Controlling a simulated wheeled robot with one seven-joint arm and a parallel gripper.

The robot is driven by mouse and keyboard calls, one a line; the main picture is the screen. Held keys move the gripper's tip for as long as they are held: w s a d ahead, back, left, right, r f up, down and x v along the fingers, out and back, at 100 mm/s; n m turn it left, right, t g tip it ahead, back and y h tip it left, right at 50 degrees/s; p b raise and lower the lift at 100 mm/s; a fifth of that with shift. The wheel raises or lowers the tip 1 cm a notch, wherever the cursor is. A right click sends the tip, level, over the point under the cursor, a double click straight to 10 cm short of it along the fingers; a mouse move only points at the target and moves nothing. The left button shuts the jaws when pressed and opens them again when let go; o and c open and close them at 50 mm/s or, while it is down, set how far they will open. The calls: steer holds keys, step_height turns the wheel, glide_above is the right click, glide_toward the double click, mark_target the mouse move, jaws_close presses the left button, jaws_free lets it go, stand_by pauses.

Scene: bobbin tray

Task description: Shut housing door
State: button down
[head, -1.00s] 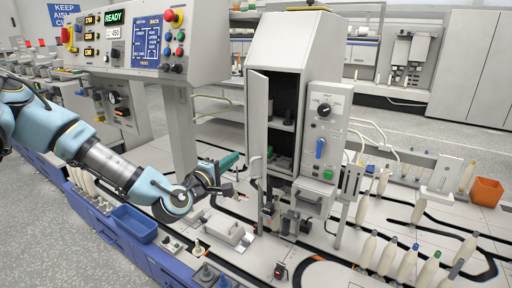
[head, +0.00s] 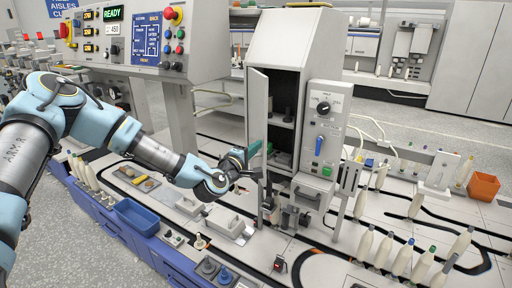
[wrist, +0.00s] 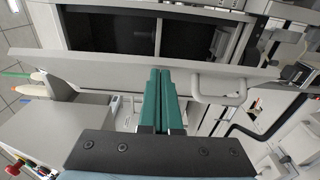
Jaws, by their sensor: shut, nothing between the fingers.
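The housing (head: 290,60) is a tall pale grey cabinet at the centre of the head view. Its door (head: 257,130) is hinged on the left and stands open, with the dark interior (head: 284,95) showing. In the wrist view the door (wrist: 100,72) crosses the picture edge-on, with a pale handle (wrist: 220,88) on its near face. My gripper (head: 250,160) is beside the door's outer face in the head view. In the wrist view its green fingers (wrist: 159,75) are together and empty, tips at the door, left of the handle. Whether they touch it is unclear.
A control panel (head: 136,40) on a post stands to the left. Right of the door is the housing's knob panel (head: 324,135). Below are small fixtures (head: 230,222) and a blue bin (head: 135,219). Several bobbins (head: 403,258) stand at the front right.

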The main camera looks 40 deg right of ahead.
steer(key=s+d+n+t+y+b, duration=0.4)
steer(key=d+n+t+y+b, duration=0.5)
steer(key=d, duration=0.6)
steer(key=shift+d+n+t+y+b, duration=0.3)
steer(key=shift+n+t+y, duration=0.35)
steer(key=shift+t, duration=0.55)
steer(key=shift+a, duration=0.1)
